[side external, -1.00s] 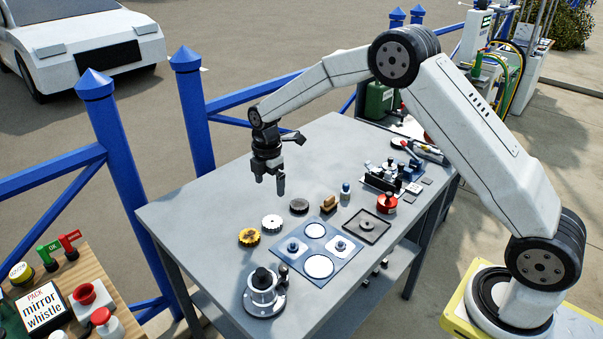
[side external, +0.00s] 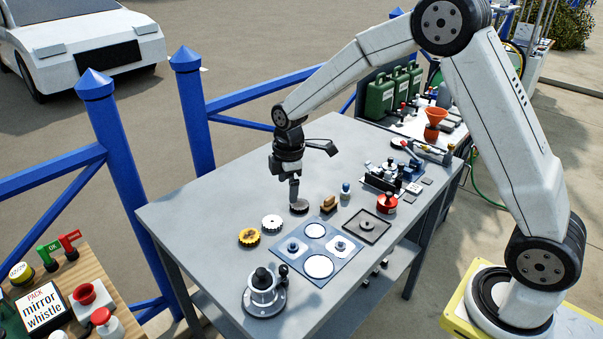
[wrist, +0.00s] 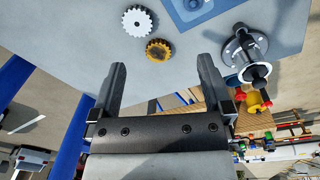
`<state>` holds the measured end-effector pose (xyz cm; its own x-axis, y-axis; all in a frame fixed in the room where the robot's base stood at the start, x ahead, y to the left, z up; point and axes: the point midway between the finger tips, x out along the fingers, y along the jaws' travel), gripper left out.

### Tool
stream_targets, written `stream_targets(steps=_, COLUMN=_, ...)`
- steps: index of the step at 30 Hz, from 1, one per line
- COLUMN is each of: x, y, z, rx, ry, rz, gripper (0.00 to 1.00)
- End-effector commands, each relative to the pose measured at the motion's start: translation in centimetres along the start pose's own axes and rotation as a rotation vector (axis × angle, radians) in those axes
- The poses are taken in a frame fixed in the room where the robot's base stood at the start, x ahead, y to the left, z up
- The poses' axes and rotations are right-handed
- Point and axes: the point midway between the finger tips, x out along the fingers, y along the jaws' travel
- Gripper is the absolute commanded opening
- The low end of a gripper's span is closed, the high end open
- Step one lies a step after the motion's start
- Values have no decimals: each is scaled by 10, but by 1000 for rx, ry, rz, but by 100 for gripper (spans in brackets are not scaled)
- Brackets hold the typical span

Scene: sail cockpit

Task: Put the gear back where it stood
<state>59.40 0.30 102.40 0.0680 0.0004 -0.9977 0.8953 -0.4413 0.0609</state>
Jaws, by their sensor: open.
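Three gears lie in a row on the grey table: a dark grey gear (side external: 299,208), a white gear (side external: 272,223) and a yellow-brown gear (side external: 249,237). My gripper (side external: 294,198) points down at the dark gear, its fingertips just above or beside it; I cannot tell if they touch. The wrist view shows the jaws (wrist: 160,72) apart with nothing seen between them. The white gear (wrist: 139,21) and yellow-brown gear (wrist: 158,50) show there, beyond the fingers; the dark gear does not. A blue mat (side external: 344,261) bears two white discs and two small fittings.
A winch-like fitting (side external: 264,294) stands at the table's near corner. A wooden brush (side external: 329,203), a small bottle (side external: 346,189), a dark square tray (side external: 379,229) and a red pot (side external: 387,204) stand right of the gripper. The table's left part is clear.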

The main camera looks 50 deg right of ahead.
Motion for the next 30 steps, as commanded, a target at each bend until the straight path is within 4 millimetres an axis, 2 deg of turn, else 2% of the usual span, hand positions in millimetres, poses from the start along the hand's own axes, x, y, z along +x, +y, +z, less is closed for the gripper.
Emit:
stream_targets(steps=9, x=-20, y=-67, z=35, rx=447, ry=43, rz=53, gripper=100)
stream_targets(steps=21, x=-25, y=-155, z=80, rx=970, ry=122, rz=89, gripper=100)
stream_targets(steps=25, x=-24, y=-171, z=88, rx=1066, ry=139, rz=92, gripper=100)
stream_targets(steps=30, x=-23, y=-179, z=92, rx=1113, ry=147, rz=92, gripper=100)
